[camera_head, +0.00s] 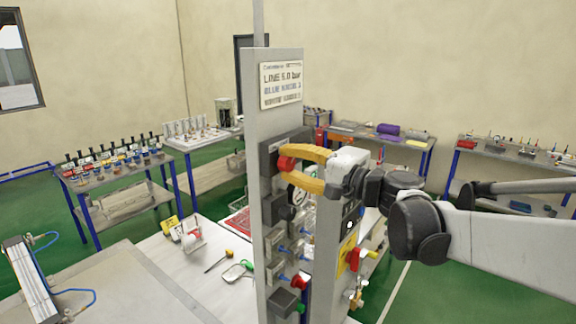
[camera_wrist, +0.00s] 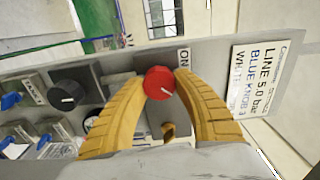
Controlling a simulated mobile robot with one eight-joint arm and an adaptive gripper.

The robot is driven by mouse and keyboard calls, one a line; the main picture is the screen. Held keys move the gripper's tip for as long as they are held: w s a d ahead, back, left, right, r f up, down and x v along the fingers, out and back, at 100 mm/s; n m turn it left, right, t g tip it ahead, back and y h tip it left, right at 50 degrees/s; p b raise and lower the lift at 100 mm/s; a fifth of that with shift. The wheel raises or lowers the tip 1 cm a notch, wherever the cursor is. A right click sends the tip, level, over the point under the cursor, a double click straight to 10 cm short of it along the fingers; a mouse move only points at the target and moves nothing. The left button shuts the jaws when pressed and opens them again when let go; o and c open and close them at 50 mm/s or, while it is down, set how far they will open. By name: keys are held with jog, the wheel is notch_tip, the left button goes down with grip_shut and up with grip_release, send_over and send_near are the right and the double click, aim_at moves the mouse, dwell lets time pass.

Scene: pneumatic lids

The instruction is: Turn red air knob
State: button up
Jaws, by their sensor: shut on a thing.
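The red air knob (camera_head: 286,163) sits high on the grey upright panel (camera_head: 272,95). In the wrist view, the red knob (camera_wrist: 159,83) is round with a pale pointer mark and has an "ON" label above it. My gripper (camera_head: 289,164) reaches in from the right with its yellow fingers around the knob. In the wrist view, my gripper's fingers (camera_wrist: 160,80) are shut on the knob, one on each side. A black knob (camera_wrist: 67,94) is to the left of it on the panel.
A sign reading "LINE 5.0 bar" (camera_head: 281,86) is fixed above the knob. Blue, red and green fittings (camera_head: 290,260) fill the panel below. A white worktop (camera_head: 160,262) holds small tools. Loaded side tables (camera_head: 112,172) stand behind.

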jog(key=shift+m, duration=0.4)
jog(key=o, duration=1.2)
jog(key=shift+a, duration=0.1)
jog(key=v, duration=1.2)
